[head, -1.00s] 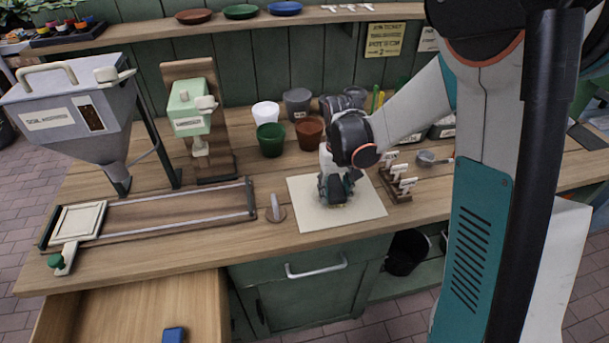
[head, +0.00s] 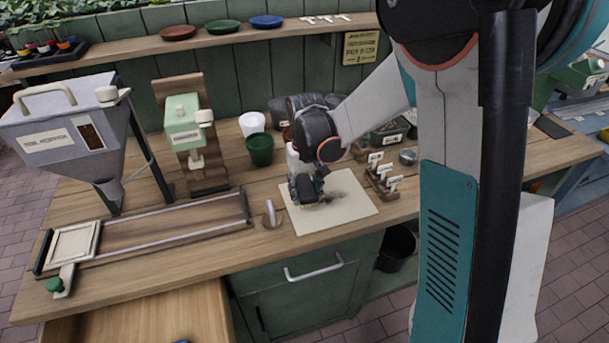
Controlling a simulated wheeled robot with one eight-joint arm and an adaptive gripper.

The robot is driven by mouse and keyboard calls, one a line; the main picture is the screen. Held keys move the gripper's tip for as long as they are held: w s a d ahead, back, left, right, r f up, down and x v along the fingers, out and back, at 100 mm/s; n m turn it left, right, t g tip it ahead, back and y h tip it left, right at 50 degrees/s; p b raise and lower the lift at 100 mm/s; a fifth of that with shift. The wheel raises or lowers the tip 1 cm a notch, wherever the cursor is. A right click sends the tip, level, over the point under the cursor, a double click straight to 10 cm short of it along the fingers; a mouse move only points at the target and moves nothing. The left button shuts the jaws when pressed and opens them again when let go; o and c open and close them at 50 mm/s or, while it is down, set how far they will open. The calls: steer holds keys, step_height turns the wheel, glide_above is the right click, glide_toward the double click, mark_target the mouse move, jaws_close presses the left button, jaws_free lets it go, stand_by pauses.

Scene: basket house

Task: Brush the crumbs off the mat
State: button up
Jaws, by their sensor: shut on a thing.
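The cream mat (head: 355,208) lies flat on the wooden bench near its front edge. My gripper (head: 307,190) points down over the mat's left part, shut on a dark thing with a tan lower edge, probably a brush (head: 312,204). My gripper hides most of it. It is low, at or just above the mat; I cannot tell whether it touches. A dark smudgy patch (head: 345,190) shows on the mat to the right of my gripper. I cannot tell whether it is crumbs or shadow. Single crumbs are too small to make out.
Pots, including a green pot (head: 260,149), stand behind. A hopper (head: 70,125) and a framed board (head: 165,230) are at left. A drawer (head: 140,318) is open below.

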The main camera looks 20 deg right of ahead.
steer(key=shift+w+a+r, duration=0.1)
steer(key=shift+r, duration=0.45)
steer(key=shift+r+p, duration=1.4)
steer(key=shift+r, duration=0.5)
